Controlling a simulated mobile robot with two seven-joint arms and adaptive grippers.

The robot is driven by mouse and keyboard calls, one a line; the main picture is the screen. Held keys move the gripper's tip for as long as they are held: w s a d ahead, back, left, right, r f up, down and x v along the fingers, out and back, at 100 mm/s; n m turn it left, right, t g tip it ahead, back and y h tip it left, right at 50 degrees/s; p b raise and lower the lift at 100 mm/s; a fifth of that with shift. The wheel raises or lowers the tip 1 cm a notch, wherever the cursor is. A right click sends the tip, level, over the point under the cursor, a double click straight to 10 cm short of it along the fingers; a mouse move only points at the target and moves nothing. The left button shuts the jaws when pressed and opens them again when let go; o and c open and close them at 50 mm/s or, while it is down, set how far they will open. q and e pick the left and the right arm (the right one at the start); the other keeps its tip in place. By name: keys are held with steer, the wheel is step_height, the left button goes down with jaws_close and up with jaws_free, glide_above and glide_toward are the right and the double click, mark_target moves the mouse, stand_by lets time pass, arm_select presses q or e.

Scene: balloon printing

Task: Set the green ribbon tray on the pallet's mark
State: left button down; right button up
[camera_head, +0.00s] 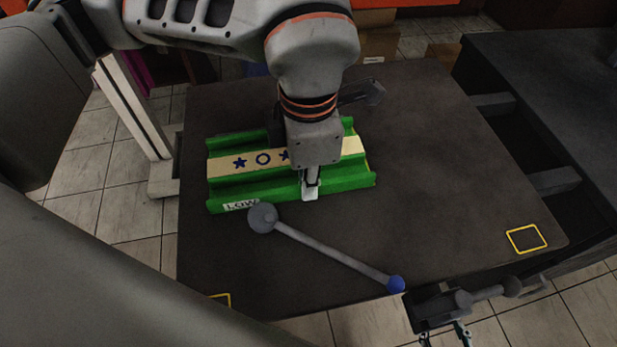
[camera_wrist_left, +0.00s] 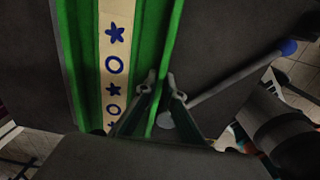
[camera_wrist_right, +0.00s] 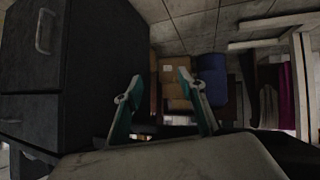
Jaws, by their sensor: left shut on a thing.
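The green ribbon tray (camera_head: 345,178) is a long ridged piece with a cream ribbon strip printed with blue stars and rings. It lies crosswise over the dark flat top, and a white label (camera_head: 240,205) shows at its front left. My left gripper (camera_head: 310,190) is shut on the tray's front ridge; the fingers straddle the ridge in the left wrist view (camera_wrist_left: 163,95). I cannot tell whether the tray rests on the surface or hangs just above it. My right gripper (camera_wrist_right: 160,95) is open and empty, low at the right in the head view (camera_head: 445,335).
The dark top (camera_head: 420,170) bears a yellow outlined square (camera_head: 526,238) at its right front corner and another yellow mark (camera_head: 221,299), partly hidden, at front left. A dark cabinet (camera_head: 560,90) stands right.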

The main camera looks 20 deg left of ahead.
arm_select(q)
steer(key=c, duration=2.2)
jaws_free()
steer(key=shift+f, duration=0.1)
steer(key=shift+o, duration=0.2)
arm_select(e)
steer(key=shift+s+f, duration=0.15)
steer(key=shift+s, duration=0.1)
steer(key=shift+s+f, duration=0.1)
steer(key=shift+s, duration=0.05)
arm_select(q)
step_height(320, 180, up, 6)
steer(key=shift+f+p, duration=0.1)
steer(key=shift+p, duration=0.6)
step_height(320, 180, up, 6)
steer(key=p, duration=0.1)
steer(key=shift+r, duration=0.25)
arm_select(e)
steer(key=shift+d, duration=0.4)
